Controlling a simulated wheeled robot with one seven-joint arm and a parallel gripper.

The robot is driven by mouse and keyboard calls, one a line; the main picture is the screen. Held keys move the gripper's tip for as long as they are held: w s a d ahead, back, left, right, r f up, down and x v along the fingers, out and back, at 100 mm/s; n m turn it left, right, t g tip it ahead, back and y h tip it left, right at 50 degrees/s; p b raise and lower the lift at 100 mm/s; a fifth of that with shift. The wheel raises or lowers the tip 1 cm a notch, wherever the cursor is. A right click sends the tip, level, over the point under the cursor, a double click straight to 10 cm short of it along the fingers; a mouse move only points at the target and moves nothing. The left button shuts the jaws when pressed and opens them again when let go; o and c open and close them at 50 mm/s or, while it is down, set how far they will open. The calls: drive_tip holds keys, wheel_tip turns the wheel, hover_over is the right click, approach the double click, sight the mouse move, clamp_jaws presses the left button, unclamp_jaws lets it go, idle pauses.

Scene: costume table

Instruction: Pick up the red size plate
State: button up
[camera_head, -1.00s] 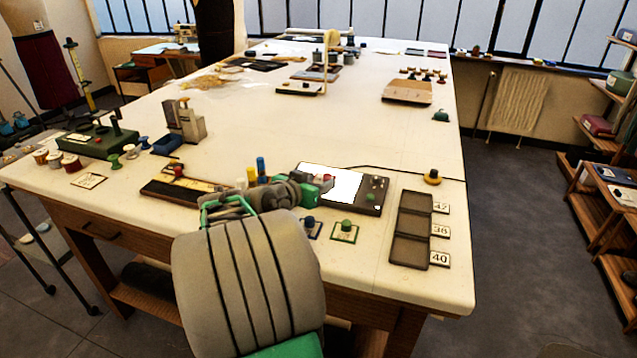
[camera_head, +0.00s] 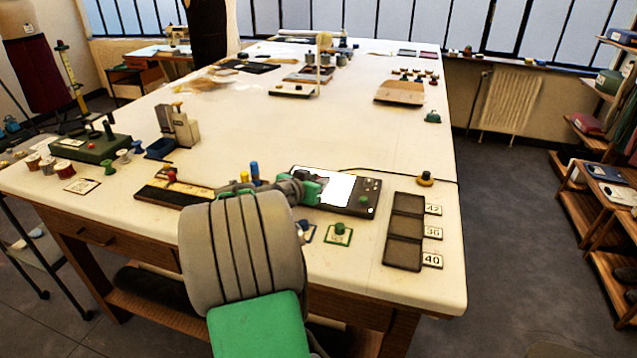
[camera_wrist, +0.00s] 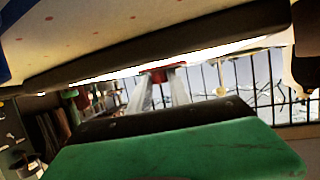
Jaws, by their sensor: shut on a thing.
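My gripper (camera_head: 318,187) is over the left part of the lit panel (camera_head: 341,189) on a dark board. In the wrist view, my two pale fingers (camera_wrist: 161,82) are closed on the red knob of the red size plate (camera_wrist: 160,73), close to the bright panel. The rest of the plate cannot be made out, and my gripper hides it in the head view. A green-knobbed size plate (camera_head: 338,234) and a partly hidden blue-knobbed one (camera_head: 304,231) lie in front of the board. A dark three-compartment tray (camera_head: 387,249) stands to the right, its compartments looking empty.
Number cards, the nearest reading 40 (camera_head: 432,261), lie along the tray's right side. A yellow-and-black knob (camera_head: 425,178) stands behind the tray, near a black cable. Yellow and blue pegs (camera_head: 255,172) stand left of my gripper. The table's middle is clear.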

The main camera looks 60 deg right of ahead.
clamp_jaws()
